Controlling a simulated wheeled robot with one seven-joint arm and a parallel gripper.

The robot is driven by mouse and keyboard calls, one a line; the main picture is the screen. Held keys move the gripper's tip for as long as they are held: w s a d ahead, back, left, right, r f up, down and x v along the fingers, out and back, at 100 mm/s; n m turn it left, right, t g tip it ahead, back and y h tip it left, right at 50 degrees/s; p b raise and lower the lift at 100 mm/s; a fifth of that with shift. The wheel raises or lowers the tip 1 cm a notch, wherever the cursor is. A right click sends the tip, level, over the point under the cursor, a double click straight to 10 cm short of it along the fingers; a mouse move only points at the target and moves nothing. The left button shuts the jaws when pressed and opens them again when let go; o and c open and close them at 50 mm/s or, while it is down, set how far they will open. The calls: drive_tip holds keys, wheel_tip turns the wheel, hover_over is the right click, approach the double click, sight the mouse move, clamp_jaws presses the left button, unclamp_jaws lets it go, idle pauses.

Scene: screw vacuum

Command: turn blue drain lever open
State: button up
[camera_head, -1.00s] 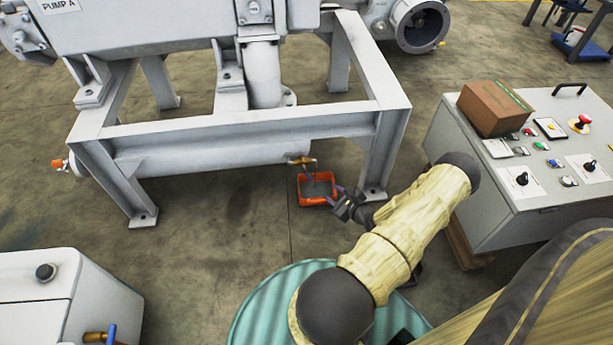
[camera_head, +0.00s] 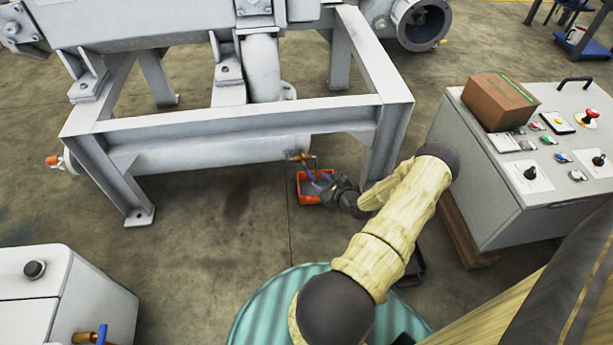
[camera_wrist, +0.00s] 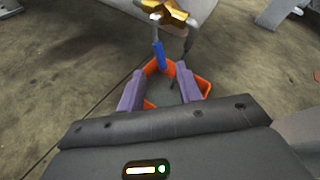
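The blue drain lever (camera_wrist: 158,54) hangs down from a brass valve (camera_wrist: 165,11) at the top of the wrist view. In the head view the brass valve (camera_head: 301,156) sits at the end of the grey horizontal pipe under the pump frame; the lever is hard to make out there beside my gripper. My gripper (camera_wrist: 160,72) has two purple fingers spread apart, with nothing held between them. The lever's lower end lies just beyond and between the fingertips in the picture; I cannot tell whether they touch. In the head view my gripper (camera_head: 323,184) is just below and right of the valve.
An orange tray (camera_head: 303,188) stands on the floor under the valve. The pump frame's leg (camera_head: 385,150) stands close to the right. A control console (camera_head: 490,190) is further right. Another brass valve with a blue handle (camera_head: 102,335) is on a white cabinet at lower left.

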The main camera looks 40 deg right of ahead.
sight(310, 175)
drive_tip(key=b+x, duration=0.4)
drive_tip(key=x, duration=0.4)
drive_tip(key=shift+w+f, duration=0.3)
drive_tip(key=shift+w, duration=0.45)
clamp_jaws()
